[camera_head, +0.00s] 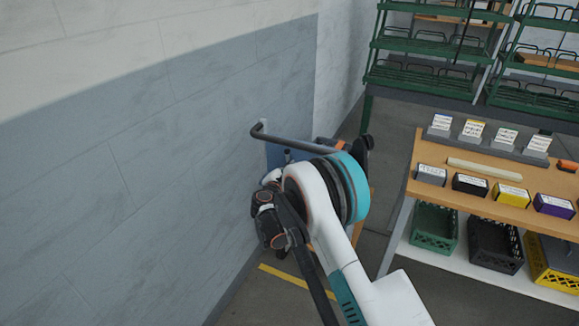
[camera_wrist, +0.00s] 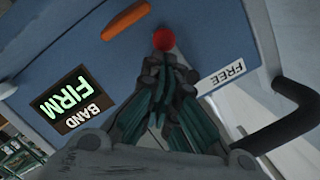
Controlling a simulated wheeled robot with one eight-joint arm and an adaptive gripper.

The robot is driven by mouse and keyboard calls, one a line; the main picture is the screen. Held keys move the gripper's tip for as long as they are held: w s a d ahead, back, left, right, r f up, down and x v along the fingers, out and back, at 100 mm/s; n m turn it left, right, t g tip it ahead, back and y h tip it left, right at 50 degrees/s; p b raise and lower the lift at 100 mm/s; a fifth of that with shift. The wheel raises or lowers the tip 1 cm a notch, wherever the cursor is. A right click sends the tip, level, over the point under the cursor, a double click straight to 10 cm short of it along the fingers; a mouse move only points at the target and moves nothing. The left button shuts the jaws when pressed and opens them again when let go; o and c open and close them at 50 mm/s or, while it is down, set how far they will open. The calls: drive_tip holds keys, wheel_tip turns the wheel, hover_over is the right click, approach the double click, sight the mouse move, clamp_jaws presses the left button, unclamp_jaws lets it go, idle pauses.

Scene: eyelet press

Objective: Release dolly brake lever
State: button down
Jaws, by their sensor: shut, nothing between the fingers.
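In the wrist view a blue panel (camera_wrist: 200,35) fills the upper part; I take it for the dolly's body. A red round knob (camera_wrist: 164,39) shows on it just beyond my fingertips and may be the brake lever's end; any lever shaft is hidden. My gripper (camera_wrist: 166,65) is shut and empty, its tips close to the knob; contact cannot be told. A white FREE label (camera_wrist: 222,77) is right of the fingers. A black plate (camera_wrist: 77,99) reading BAND and FIRM is on the left. In the head view the dolly's blue part (camera_head: 274,155) is mostly hidden by my arm.
A dark handle bar (camera_head: 295,140) sticks out by the grey wall (camera_head: 150,150). It likely matches the black handle (camera_wrist: 290,115) in the wrist view. A wooden bench (camera_head: 425,195) with labelled blocks and crates stands right. Green racks (camera_head: 430,48) are behind.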

drive_tip(key=shift+a+f+m, duration=0.3)
drive_tip(key=shift+m, duration=0.5)
drive_tip(key=shift+w+a+f, duration=0.25)
drive_tip(key=shift+a, duration=0.35)
drive_tip(key=shift+d, duration=0.1)
